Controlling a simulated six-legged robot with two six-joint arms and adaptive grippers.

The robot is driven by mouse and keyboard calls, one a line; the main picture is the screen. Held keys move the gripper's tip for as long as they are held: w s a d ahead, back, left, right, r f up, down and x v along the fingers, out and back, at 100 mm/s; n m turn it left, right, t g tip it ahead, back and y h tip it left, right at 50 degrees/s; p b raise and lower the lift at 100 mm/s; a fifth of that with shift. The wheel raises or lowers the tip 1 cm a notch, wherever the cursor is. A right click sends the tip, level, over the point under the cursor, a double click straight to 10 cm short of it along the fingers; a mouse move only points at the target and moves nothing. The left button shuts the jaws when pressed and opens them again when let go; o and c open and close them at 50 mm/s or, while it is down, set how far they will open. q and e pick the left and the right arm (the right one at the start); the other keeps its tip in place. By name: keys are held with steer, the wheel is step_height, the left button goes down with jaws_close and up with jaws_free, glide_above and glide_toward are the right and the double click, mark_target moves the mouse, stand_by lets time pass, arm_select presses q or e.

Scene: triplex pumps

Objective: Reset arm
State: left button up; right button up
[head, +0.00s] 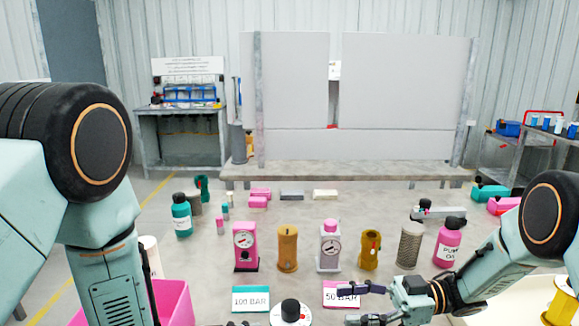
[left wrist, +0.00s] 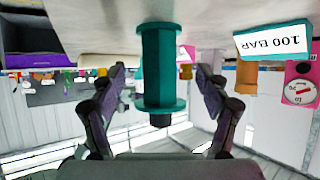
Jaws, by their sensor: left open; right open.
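My right gripper (head: 356,304) is open and empty at the lower right of the head view, close to the 50 BAR card (head: 341,294). My left gripper (left wrist: 162,85) shows in the left wrist view with its two dark fingers spread. A teal flanged spool-like part (left wrist: 158,65) with a dark end appears between these fingers, with a visible gap on each side. I cannot tell how deep it sits between them.

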mark_target(289, 304)
arm_select(q)
steer(key=shift+v, duration=3.05)
steer(key=shift+x, duration=1.65)
steer(key=x, duration=0.9)
arm_select(e)
steer(key=a, duration=1.2)
steer(key=shift+s, duration=0.35)
arm_select(q)
steer(key=shift+a, duration=0.15)
arm_select(e)
steer(key=shift+a+m+t, duration=0.1)
steer(key=shift+m+t, duration=0.5)
steer(key=shift+t, duration=0.2)
arm_select(q)
steer(key=shift+s+r, duration=0.1)
arm_select(e)
steer(key=shift+m+t, duration=0.5)
steer(key=shift+t, duration=0.5)
steer(key=s+d, duration=0.1)
steer(key=d, duration=0.6)
steer(key=shift+d, duration=0.4)
